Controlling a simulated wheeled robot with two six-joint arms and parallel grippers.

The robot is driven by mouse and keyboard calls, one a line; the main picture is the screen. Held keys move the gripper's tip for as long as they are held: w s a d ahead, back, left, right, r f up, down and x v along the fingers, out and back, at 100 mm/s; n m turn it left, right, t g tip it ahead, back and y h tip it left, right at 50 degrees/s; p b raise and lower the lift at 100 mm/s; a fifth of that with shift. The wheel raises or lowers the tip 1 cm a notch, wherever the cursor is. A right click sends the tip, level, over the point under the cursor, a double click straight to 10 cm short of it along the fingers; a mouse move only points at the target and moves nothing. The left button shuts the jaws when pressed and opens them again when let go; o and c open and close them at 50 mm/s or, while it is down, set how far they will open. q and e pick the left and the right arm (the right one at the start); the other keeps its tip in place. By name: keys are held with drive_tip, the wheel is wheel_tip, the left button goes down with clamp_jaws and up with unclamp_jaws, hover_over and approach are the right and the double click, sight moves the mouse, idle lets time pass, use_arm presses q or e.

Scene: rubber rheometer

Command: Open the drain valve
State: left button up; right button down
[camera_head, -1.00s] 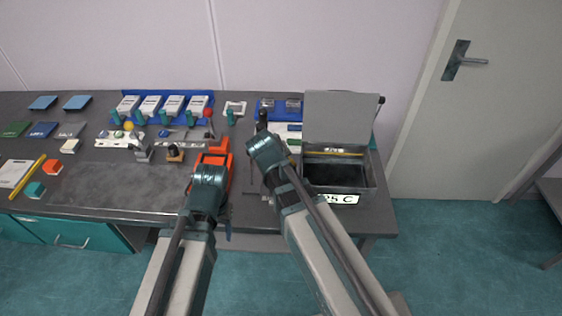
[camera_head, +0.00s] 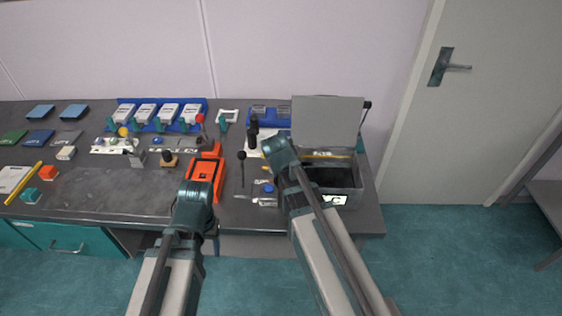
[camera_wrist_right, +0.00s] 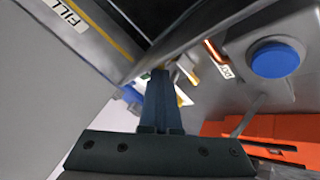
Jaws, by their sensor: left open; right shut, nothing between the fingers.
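The grey water tank (camera_head: 318,196) stands with its lid (camera_head: 327,121) open at the bench's right end. A round blue knob (camera_head: 268,188) is just left of it. I cannot tell which part is the drain valve. My right gripper (camera_wrist_right: 170,74) is shut and empty beside the tank's wall, apart from the knob; its arm hides it in the head view. My left gripper (camera_head: 214,232) is open, low at the bench's front edge.
An orange device (camera_head: 203,174) lies left of the knob, with a black rod (camera_head: 241,168) between them. A blue rack (camera_head: 158,120) with several white units stands at the back. The front left bench top (camera_head: 115,195) is clear. A door (camera_head: 440,120) is at the right.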

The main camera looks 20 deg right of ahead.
drive_tip(key=shift+w, duration=0.15)
idle(0.6)
drive_tip(key=shift+w+a, duration=0.35)
drive_tip(key=shift+w, duration=0.25)
drive_tip(key=shift+s+r, duration=0.1)
drive_tip(key=s+r+p, duration=0.6)
drive_tip(key=r+p, duration=0.1)
drive_tip(key=p, duration=0.1)
drive_tip(key=shift+d+r, duration=0.4)
drive_tip(key=shift+d, duration=0.05)
drive_tip(key=shift+w, duration=0.1)
